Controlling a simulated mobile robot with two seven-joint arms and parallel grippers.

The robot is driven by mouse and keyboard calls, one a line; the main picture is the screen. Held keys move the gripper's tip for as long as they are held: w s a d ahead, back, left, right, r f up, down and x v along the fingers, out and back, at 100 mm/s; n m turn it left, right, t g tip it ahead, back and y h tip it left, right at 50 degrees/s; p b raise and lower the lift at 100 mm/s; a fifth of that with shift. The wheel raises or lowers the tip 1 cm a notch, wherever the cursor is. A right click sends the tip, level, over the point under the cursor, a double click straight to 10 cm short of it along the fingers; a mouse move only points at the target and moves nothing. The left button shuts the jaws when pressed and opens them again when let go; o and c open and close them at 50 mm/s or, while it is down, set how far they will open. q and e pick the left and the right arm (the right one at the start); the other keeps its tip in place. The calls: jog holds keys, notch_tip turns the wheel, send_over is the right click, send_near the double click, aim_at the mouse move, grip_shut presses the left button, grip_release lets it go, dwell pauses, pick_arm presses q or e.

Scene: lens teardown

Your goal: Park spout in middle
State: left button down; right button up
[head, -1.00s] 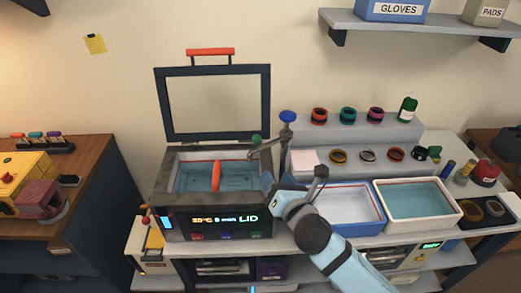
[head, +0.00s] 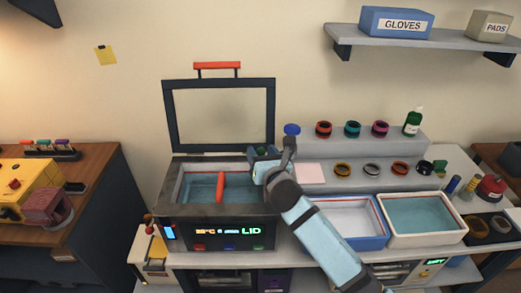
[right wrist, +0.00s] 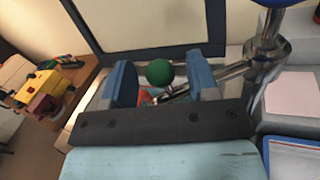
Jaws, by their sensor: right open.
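The metal spout (right wrist: 262,62) has a blue knob on top and a green ball (right wrist: 159,72) on its swinging pipe. In the head view the blue knob (head: 292,129) shows behind my right arm, and most of the spout is hidden. The pipe reaches left toward the back right of the open-lidded bath (head: 172,196). My right gripper (right wrist: 161,78) is open, with its two blue fingers on either side of the green ball. I cannot tell whether they touch it. In the head view the right gripper (head: 265,163) is over the bath's back right corner. My left gripper is out of view.
An orange upright bar (head: 220,188) stands in the bath's water. The raised lid (head: 168,115) stands behind. A blue-rimmed tray (head: 385,240) and a white basin (head: 463,236) are to the right. Several rings line the grey step (head: 340,150).

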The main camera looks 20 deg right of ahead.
jog(key=shift+w, duration=0.55)
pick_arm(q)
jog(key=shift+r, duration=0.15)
pick_arm(e)
grip_shut()
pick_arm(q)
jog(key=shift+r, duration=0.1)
